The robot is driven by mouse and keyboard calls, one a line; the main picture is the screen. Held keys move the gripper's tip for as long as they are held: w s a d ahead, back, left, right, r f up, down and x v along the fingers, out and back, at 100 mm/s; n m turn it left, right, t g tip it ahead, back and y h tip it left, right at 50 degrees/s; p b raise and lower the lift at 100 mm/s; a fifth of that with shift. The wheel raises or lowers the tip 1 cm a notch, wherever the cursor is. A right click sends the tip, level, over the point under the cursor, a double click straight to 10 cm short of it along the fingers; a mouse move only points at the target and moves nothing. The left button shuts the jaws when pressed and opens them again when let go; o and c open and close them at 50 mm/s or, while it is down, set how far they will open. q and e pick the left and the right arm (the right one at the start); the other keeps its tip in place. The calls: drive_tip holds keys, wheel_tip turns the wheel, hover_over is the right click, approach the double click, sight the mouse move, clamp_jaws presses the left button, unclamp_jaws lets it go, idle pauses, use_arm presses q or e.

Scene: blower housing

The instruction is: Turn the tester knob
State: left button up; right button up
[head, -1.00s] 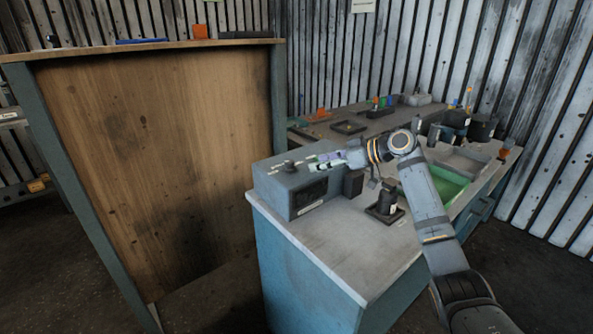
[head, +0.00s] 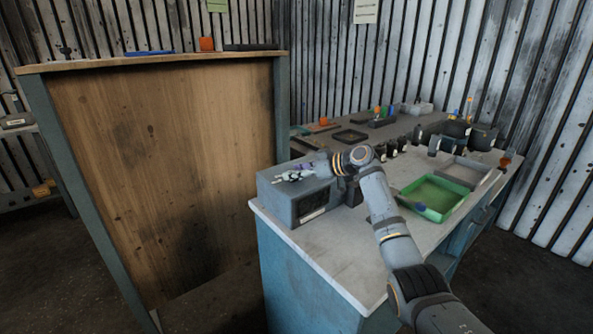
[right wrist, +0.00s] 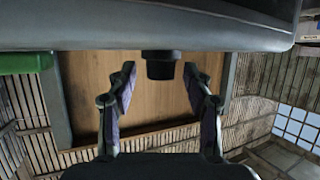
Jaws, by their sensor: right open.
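The tester, a grey box (head: 313,212) with a dark front panel, stands at the near left end of the bench top. Its dark knob (right wrist: 160,66) juts out from the grey body in the right wrist view. In the head view the gripper covers the knob. My right gripper (head: 287,176) reaches in from the right, just over the top of the tester. In the right wrist view its two fingers (right wrist: 160,86) stand apart, one on each side of the knob, with gaps between finger and knob. My left gripper is not in view.
A green tray (head: 451,183) lies right of my right arm, with a grey tray (head: 466,166) behind it. Black bins (head: 482,137) and several small parts stand along the back. A tall wooden panel (head: 165,170) rises to the left. The front bench top (head: 345,255) is clear.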

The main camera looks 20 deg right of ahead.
drive_tip(key=shift+r, duration=0.1)
drive_tip(key=c, duration=0.5)
clamp_jaws()
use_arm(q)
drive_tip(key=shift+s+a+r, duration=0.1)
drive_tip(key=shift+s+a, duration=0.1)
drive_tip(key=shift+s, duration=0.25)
use_arm(e)
drive_tip(key=shift+a, duration=0.1)
drive_tip(key=shift+s+a+r+m+t+h+p, duration=0.15)
drive_tip(key=shift+m+t+h+p, duration=0.35)
drive_tip(key=shift+p, duration=0.4)
drive_tip(key=m+h+p, duration=0.2)
drive_tip(key=m+t+h+p, duration=0.1)
drive_tip(key=h+p, duration=0.1)
drive_tip(key=p, duration=0.1)
drive_tip(key=m+t+h+p, duration=0.1)
drive_tip(key=m+h+p, duration=0.1)
drive_tip(key=p, duration=0.1)
drive_tip(key=shift+s+a+r+m, duration=0.1)
drive_tip(key=shift+a+m, duration=0.2)
use_arm(q)
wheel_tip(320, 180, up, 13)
drive_tip(key=p, duration=0.3)
use_arm(e)
drive_tip(key=shift+f+m+h, duration=0.3)
drive_tip(key=shift+m+h, duration=0.8)
drive_tip(key=shift+h, duration=0.1)
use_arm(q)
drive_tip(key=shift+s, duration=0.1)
